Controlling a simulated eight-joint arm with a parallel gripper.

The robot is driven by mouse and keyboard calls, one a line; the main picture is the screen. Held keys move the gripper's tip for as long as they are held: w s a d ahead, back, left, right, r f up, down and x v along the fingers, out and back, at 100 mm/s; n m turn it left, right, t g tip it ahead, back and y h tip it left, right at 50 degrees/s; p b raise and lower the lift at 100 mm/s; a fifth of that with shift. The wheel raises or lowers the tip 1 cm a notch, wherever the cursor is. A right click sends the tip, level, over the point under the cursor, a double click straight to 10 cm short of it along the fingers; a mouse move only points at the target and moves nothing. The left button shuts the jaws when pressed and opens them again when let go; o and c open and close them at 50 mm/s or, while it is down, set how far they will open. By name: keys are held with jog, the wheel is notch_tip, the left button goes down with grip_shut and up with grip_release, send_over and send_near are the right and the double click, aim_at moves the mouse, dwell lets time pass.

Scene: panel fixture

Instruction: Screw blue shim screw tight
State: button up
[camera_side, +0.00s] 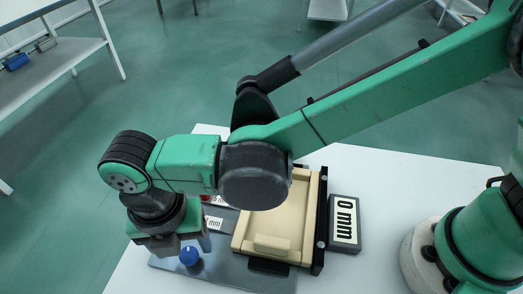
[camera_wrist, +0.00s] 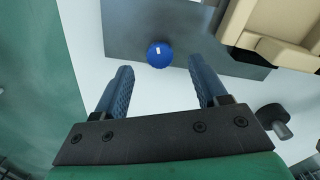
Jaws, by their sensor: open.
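The blue shim screw (camera_side: 189,256) has a round knob head and sits on the grey metal plate (camera_side: 225,273) near its left end. In the wrist view the blue screw (camera_wrist: 159,55) has a small white mark on top and lies ahead of the fingertips, roughly between their lines. My gripper (camera_wrist: 158,78) is open, with two blue ridged fingers apart and nothing between them. In the side view my gripper hangs just above and to the left of the screw, and its fingers are mostly hidden by the wrist. I cannot tell how deep the screw sits.
A beige panel (camera_side: 268,215) stands right of the screw in a black-edged fixture. A "0 mm" label block (camera_side: 344,222) lies at its right. Another "mm" label (camera_side: 213,223) is partly hidden behind my arm. The white table (camera_side: 400,180) is clear at the right.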

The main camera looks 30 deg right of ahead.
aim_at(190, 257)
jog(key=shift+f, duration=1.25)
grip_shut()
